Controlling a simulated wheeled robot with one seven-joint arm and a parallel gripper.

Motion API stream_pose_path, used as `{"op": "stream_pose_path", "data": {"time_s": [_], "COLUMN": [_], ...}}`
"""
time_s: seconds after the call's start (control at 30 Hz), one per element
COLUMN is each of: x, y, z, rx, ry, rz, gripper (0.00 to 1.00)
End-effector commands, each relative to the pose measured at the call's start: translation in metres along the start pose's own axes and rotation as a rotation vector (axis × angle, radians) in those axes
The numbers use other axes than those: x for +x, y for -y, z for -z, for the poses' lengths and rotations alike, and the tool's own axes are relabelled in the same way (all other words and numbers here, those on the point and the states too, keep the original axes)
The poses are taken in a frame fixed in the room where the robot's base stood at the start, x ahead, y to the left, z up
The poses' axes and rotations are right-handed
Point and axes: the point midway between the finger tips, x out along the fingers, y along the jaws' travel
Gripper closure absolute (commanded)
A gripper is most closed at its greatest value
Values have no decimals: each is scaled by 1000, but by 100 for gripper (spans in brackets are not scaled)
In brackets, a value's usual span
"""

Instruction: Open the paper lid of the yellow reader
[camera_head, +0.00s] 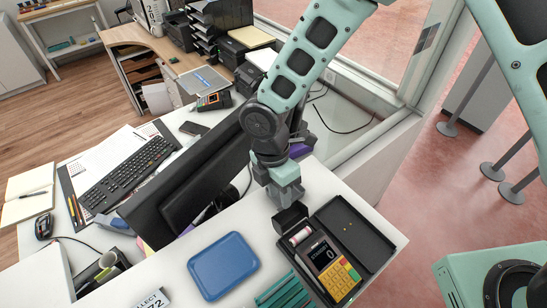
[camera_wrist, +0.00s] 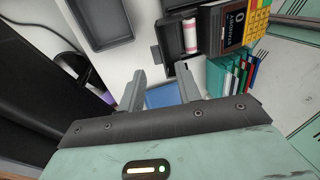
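The yellow reader (camera_head: 338,280) has a dark body and a yellow keypad, and stands at the counter's front right. It also shows in the wrist view (camera_wrist: 233,27), at the upper right. Its paper lid (camera_head: 290,217) is dark and stands raised at the reader's back end. The white and pink paper roll (camera_head: 300,236) lies exposed in its bay; it also shows in the wrist view (camera_wrist: 190,36). My gripper (camera_head: 288,196) is just above and behind the lid. In the wrist view its fingers (camera_wrist: 160,84) are apart with nothing between them. Any contact with the lid is unclear.
A black tray (camera_head: 372,243) lies right of the reader. Teal cards (camera_head: 283,292) stand on its left. A blue tray (camera_head: 224,263) lies farther left, with bare counter around it. A dark monitor (camera_head: 185,190) stands behind, left of my arm.

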Motion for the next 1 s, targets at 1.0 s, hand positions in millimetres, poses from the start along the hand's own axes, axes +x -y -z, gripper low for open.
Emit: {"op": "stream_pose_path", "data": {"time_s": [1.0], "x": [-140], "y": [0], "z": [0], "rx": [0], "ry": [-1], "rz": [1], "gripper": [66]}}
